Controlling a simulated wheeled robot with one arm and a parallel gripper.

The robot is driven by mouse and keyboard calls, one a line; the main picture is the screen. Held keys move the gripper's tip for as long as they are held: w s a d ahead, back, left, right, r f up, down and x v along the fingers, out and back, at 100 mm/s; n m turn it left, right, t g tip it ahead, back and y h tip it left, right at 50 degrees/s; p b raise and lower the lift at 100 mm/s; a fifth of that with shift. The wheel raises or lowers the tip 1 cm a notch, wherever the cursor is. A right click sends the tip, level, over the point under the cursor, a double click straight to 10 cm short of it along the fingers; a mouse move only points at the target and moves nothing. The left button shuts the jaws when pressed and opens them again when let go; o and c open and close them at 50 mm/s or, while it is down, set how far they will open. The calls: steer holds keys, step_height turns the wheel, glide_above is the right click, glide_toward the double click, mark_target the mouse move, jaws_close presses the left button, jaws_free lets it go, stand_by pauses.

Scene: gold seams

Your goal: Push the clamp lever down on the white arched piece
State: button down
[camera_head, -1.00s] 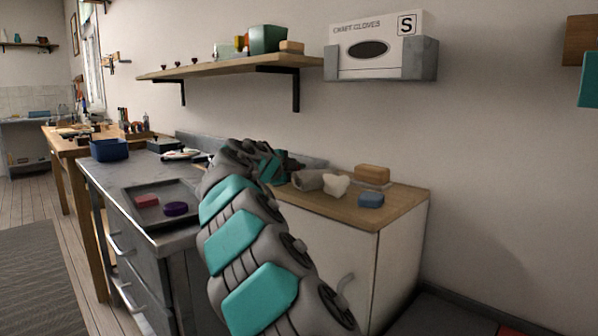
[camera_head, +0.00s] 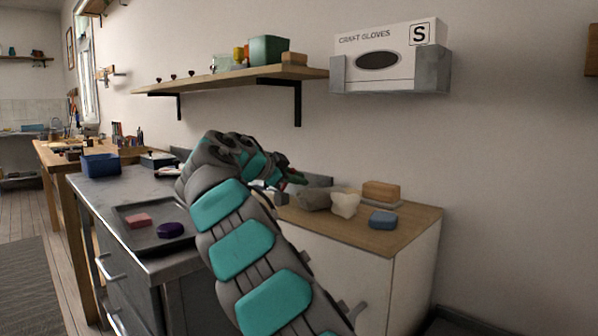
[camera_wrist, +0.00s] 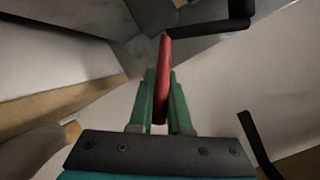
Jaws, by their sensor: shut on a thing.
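My gripper (camera_wrist: 160,100) has green fingers and is shut on a slim red piece (camera_wrist: 163,65) that sticks out past the fingertips in the wrist view. In the head view my gripper (camera_head: 288,180) is small and partly hidden by my arm, raised near the wall side of the counter. A small white thing (camera_head: 168,172) lies on the metal counter, its right side close behind my arm. I cannot tell whether it is the white arched piece. No clamp lever can be made out clearly.
A dark tray (camera_head: 128,209) with a pink block and a purple disc lies on the metal counter. A shelf (camera_head: 200,80) and a glove box (camera_head: 385,45) are on the wall.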

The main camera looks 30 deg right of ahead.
steer(key=shift+w+a+r+n+g+h+p, duration=0.1)
steer(key=shift+w+r+n+g+h+p, duration=0.25)
steer(key=shift+p, duration=0.65)
steer(key=shift+w+a+n+g+y+p, duration=0.1)
steer(key=shift+n+g+p, duration=0.15)
steer(key=shift+n+p, duration=0.55)
steer(key=shift+w+a+r+n+g+h+p, duration=0.1)
steer(key=shift+w+r+n+g+h+p, duration=0.15)
steer(key=shift+p, duration=0.9)
steer(key=c, duration=0.9)
jaws_free()
steer(key=shift+w+f, duration=0.1)
steer(key=shift+w, duration=0.05)
steer(key=shift+o, duration=0.2)
steer(key=v, duration=0.8)
